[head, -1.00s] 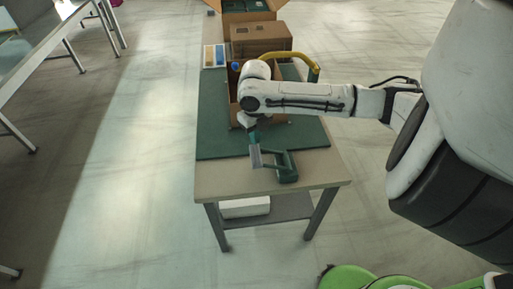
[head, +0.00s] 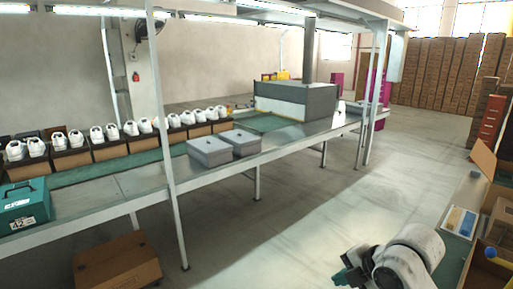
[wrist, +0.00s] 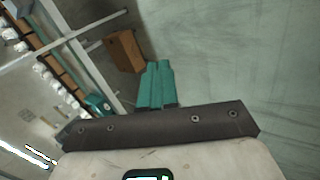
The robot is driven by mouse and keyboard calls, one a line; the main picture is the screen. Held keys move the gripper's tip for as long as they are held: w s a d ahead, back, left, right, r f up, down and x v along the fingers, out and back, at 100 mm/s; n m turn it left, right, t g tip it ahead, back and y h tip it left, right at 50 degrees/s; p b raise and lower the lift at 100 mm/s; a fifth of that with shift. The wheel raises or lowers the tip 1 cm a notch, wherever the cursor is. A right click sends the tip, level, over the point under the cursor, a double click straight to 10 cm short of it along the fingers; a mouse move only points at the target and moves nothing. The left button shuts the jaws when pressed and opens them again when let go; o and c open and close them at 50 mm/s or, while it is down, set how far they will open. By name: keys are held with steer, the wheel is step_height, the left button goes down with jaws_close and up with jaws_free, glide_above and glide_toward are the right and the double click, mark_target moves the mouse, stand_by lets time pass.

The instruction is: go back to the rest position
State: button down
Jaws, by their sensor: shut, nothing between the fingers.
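My gripper (head: 342,277) shows at the bottom of the head view, to the left of the packing table (head: 459,190). Its two teal fingers (wrist: 156,84) are together and empty in the wrist view, with bare floor and the conveyor line beyond them. My white arm end reaches up from the bottom edge of the head view. The rest of my arm is out of view there.
The packing table at the right holds an open carton (head: 488,262) and a blue and yellow tray (head: 460,221). A long conveyor line (head: 120,190) with white shoes and grey boxes (head: 210,149) runs along the left. A brown carton (head: 117,262) stands on the floor. The middle floor is clear.

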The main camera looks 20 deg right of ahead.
steer(key=a+m, duration=0.4)
steer(key=a, duration=0.3)
steer(key=s+a+f+m+y, duration=0.1)
steer(key=s+a+f+m, duration=0.5)
steer(key=s+f+m, duration=0.25)
steer(key=s+d+f+m+g+h, duration=0.1)
steer(key=s+d+f+m, duration=0.1)
steer(key=s, duration=0.5)
steer(key=s+d+f+m+g+h, duration=0.1)
steer(key=s+d+f+m+g, duration=0.1)
steer(key=s+f+m, duration=0.2)
steer(key=s+d+f+m+g+h, duration=0.1)
steer(key=s+d+f+m+g, duration=0.1)
steer(key=s, duration=0.8)
steer(key=shift+s+d+f+m+h, duration=0.15)
steer(key=shift+d+f+m+h, duration=0.15)
steer(key=shift+d+f+m, duration=0.35)
steer(key=shift+a+f, duration=0.15)
steer(key=shift+a, duration=0.05)
